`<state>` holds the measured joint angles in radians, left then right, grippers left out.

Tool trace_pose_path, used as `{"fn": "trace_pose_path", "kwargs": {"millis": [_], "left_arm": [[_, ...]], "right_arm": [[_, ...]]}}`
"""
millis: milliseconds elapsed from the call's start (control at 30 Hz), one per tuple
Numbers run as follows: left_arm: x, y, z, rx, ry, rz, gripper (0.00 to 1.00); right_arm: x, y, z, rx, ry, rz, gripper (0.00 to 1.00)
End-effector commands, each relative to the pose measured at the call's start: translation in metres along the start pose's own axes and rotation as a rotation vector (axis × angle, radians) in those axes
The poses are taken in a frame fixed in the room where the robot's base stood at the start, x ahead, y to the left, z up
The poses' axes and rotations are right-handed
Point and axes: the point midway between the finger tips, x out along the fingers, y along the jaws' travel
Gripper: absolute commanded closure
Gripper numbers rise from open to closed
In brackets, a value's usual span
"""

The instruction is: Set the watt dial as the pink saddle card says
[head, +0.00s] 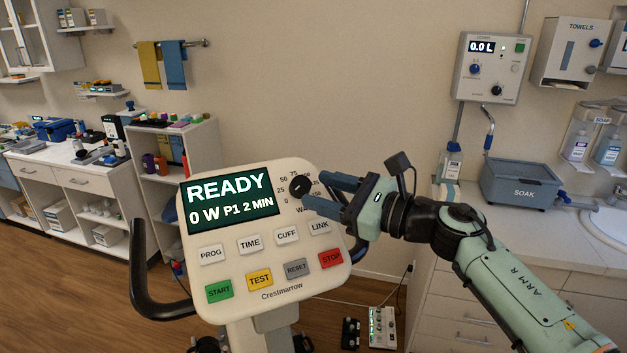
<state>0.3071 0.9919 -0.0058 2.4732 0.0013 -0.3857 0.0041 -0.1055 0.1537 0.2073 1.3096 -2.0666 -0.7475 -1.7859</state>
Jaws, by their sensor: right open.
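The bike console (270,285) faces me in the middle. Its screen (229,200) reads READY, 0 W, P1, 2 MIN. The black watt dial (299,187) is at the console's upper right, with printed marks such as 0, 25, 50 and 75 around its left side. My right gripper (312,191) is open, its two blue fingers reaching left to the dial, one above and one below. I cannot tell whether they touch it. The fingers hide part of the dial's scale. I do not see the pink saddle card. My left gripper is not in view.
Console buttons lie below the dial, including the red STOP button (331,259) and green START button (219,291). A black handlebar (140,275) curves at the left. A counter with a SOAK basin (520,186) stands at the right. Control boxes (382,327) lie on the floor.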

Motion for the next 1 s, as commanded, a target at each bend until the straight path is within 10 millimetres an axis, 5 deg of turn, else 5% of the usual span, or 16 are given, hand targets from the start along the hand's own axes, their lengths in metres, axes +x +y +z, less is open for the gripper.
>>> {"fn": "trace_pose_path", "kwargs": {"millis": [200, 533, 667, 1000], "left_arm": [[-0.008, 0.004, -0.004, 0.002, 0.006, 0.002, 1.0], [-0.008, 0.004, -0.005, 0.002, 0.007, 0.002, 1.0], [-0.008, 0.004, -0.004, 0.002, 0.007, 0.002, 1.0], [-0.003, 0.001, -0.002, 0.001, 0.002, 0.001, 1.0]], "right_arm": [[0.022, -0.001, 0.001, -0.001, -0.001, 0.0, 0.5], [0.026, 0.0, 0.0, 0.0, 0.0, -0.001, 0.5], [0.025, 0.0, 0.0, 0.0, 0.0, -0.001, 0.89], [0.026, 0.002, -0.002, 0.019, -0.003, -0.024, 0.91]]}}
